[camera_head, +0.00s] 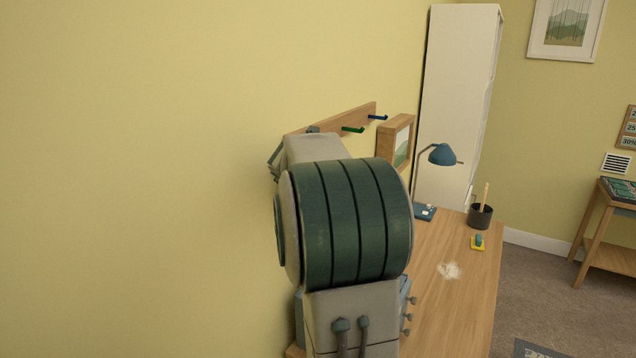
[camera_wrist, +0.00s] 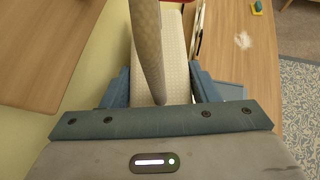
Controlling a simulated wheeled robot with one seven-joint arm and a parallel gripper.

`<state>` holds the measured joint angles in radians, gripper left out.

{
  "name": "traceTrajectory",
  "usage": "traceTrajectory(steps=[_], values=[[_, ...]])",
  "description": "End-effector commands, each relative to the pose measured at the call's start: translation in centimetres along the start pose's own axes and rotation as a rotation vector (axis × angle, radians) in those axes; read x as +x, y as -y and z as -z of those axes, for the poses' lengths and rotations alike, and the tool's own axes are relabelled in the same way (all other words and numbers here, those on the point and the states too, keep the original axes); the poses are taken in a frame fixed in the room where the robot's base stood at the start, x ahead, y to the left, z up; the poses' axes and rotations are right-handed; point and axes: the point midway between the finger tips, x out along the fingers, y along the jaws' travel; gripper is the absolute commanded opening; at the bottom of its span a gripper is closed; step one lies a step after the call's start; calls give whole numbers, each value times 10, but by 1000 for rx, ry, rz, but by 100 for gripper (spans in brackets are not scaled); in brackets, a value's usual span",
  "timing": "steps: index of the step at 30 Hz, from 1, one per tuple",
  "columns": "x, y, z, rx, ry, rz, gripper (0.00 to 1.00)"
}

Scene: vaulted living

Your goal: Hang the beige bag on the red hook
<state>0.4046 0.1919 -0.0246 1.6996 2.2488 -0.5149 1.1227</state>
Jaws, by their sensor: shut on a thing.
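My gripper (camera_wrist: 160,84) is seen in the wrist view with its blue fingers on either side of the beige bag's strap. It is shut on the bag. The strap (camera_wrist: 147,40) rises as a curved band between the fingers, and the pale woven bag body (camera_wrist: 175,58) shows behind it. In the head view my arm hides the bag and most of the gripper. A wooden hook rail (camera_head: 362,115) on the yellow wall carries a green hook (camera_head: 352,129) and a blue hook (camera_head: 377,118). The red hook is not visible there; my arm covers the rail's near part.
A wooden desk (camera_head: 455,250) stands along the wall below the rail. A framed picture (camera_head: 401,146) is beside the rail. A wooden board (camera_wrist: 45,50) fills the wrist view's upper left.

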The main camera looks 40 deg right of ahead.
Motion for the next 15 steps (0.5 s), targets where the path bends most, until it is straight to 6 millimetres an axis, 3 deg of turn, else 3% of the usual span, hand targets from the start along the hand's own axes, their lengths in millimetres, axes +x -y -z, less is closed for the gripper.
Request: traceTrajectory(steps=[12,13,15], values=[[0,0,-1,0,2,-1,7],[0,0,-1,0,2,-1,63],[0,0,-1,0,2,-1,80]])
